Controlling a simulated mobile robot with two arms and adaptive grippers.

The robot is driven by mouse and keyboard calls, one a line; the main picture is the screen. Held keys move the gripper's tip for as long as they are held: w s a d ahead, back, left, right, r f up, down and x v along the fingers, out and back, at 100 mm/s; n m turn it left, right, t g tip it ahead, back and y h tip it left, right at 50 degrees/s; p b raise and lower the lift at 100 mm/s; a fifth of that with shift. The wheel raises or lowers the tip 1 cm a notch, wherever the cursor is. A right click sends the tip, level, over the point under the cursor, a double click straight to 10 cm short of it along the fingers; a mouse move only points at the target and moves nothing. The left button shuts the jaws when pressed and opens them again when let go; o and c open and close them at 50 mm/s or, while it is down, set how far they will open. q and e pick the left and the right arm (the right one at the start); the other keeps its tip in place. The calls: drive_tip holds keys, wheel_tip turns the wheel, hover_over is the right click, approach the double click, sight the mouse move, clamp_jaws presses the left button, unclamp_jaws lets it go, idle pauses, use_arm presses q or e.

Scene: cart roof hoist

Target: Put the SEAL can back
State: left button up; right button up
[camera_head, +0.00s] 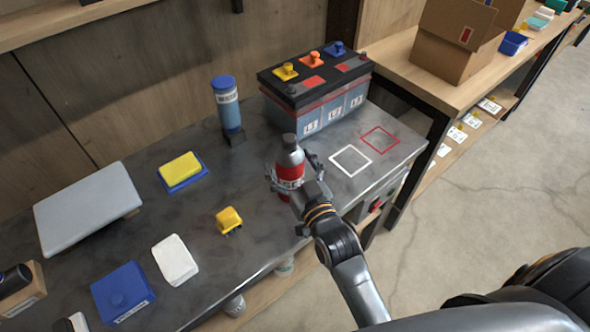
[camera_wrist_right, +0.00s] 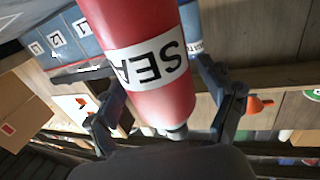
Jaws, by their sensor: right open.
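The SEAL can (camera_head: 290,172) is red with a white lettered label and a grey top. It is upright near the front edge of the grey bench, left of the white square outline (camera_head: 350,160). My right gripper (camera_head: 296,184) is open, with its fingers on either side of the can. In the right wrist view the can (camera_wrist_right: 150,95) fills the space between the fingers of the gripper (camera_wrist_right: 165,95), its SEA letters upside down. The can's base is partly hidden by the gripper in the head view. My left gripper is not in view.
A battery-like box (camera_head: 315,95) with coloured caps stands behind the can. A blue-capped bottle (camera_head: 226,105) stands at the back left. A red square outline (camera_head: 380,140) marks bare bench at right. A yellow block (camera_head: 229,220) and a white block (camera_head: 175,260) lie to the left.

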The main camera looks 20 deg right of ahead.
drive_tip(key=s+d+b, duration=0.1)
drive_tip(key=s, duration=1.1)
